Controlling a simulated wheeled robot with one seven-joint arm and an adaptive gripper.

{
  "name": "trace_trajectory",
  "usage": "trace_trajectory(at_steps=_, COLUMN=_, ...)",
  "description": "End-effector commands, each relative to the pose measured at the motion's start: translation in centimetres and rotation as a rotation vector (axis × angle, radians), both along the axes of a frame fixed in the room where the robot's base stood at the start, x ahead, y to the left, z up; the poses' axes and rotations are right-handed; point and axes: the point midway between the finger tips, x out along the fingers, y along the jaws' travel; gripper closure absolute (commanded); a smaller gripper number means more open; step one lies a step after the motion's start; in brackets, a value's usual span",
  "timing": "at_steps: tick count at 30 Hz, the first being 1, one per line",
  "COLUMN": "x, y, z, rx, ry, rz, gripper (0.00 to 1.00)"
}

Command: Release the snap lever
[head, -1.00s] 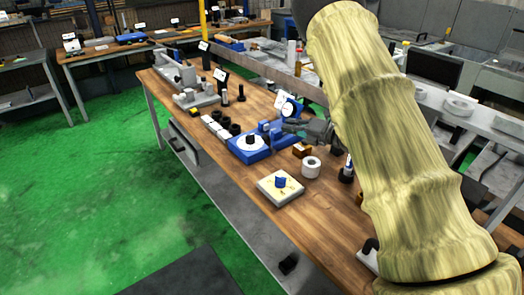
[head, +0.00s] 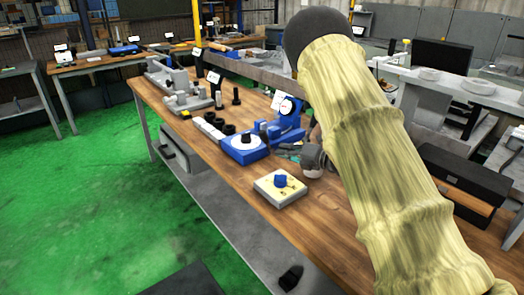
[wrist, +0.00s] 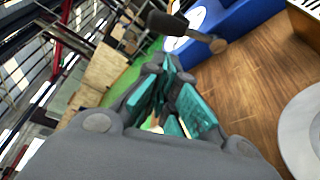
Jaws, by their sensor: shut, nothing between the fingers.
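The blue gauge device (head: 284,124) with a round dial stands on the wooden bench, beside a blue base (head: 246,152) with a white round plate. In the wrist view a dark lever-like handle (wrist: 166,23), with a thin rod ending in a brownish knob (wrist: 218,46), shows just beyond my fingers; I cannot tell for sure that it is the snap lever. My gripper (head: 290,152) is just right of the blue base in the head view. Its teal-padded fingers (wrist: 168,68) are shut and empty, apart from the knob. My arm hides part of the bench.
A cream block with a blue knob (head: 280,187) sits in front of my gripper. A white ring (wrist: 305,130) lies close at right in the wrist view. Dark cylinders and a grey fixture (head: 180,88) stand farther back. A black box (head: 468,182) stands right of my arm.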

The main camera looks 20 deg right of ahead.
Motion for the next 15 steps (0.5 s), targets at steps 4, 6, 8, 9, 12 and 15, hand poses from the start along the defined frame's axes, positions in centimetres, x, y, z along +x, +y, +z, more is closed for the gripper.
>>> trace_trajectory(at_steps=4, x=0.0, y=0.0, z=0.1, rx=0.0, ry=0.0, rz=0.0, gripper=1.0)
trace_trajectory(at_steps=6, x=0.0, y=-0.1, z=0.1, rx=0.0, ry=0.0, rz=-0.001, gripper=1.0)
trace_trajectory(at_steps=8, x=0.1, y=0.0, z=0.0, rx=0.0, ry=0.0, rz=0.0, gripper=1.0)
trace_trajectory(at_steps=9, x=0.2, y=0.1, z=0.0, rx=0.0, ry=0.0, rz=0.0, gripper=1.0)
trace_trajectory(at_steps=12, x=0.8, y=0.6, z=0.0, rx=-0.001, ry=-0.001, rz=0.0, gripper=1.0)
trace_trajectory(at_steps=15, x=1.8, y=1.4, z=-0.2, rx=-0.001, ry=0.0, rz=0.001, gripper=1.0)
